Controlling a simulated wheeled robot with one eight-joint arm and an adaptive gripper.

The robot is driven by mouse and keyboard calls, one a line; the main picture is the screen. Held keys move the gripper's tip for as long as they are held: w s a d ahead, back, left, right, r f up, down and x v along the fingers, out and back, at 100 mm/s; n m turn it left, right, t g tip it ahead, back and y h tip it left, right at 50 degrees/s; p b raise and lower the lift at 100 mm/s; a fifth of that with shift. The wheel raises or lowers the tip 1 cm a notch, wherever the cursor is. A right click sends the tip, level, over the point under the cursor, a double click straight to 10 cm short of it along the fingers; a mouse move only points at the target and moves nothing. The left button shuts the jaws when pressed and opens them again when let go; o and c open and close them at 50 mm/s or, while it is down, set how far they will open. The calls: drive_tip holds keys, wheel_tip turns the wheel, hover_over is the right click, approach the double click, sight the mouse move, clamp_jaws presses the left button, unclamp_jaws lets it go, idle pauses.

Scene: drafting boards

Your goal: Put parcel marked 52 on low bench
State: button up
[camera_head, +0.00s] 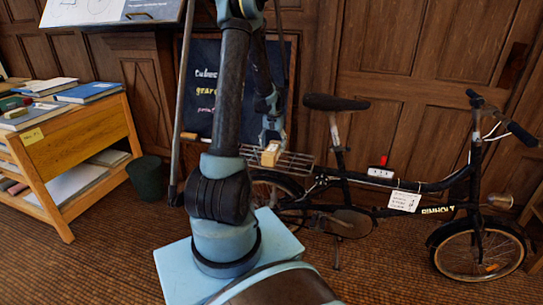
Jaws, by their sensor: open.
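A small tan block-shaped parcel (270,154) sits on the wire rear rack (297,165) of the black bicycle. I cannot read any number on it. My gripper (270,140) is open, pointing down, just above the parcel or at its top. I cannot tell whether the fingers touch it. My arm hides part of the middle of the view. I cannot make out which thing is the low bench.
A wooden shelf unit (85,130) with books and papers stands at left, a dark green bin (146,178) beside it. A chalkboard (203,85) leans behind my arm. The bicycle (400,190) fills the right side before a panelled wall. The brown floor (385,280) is clear in front.

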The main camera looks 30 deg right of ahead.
sight(273, 148)
drive_tip(key=shift+a+f, duration=0.1)
drive_tip(key=shift+f, duration=2.1)
drive_tip(key=c, duration=1.6)
drive_tip(key=shift+r, duration=0.15)
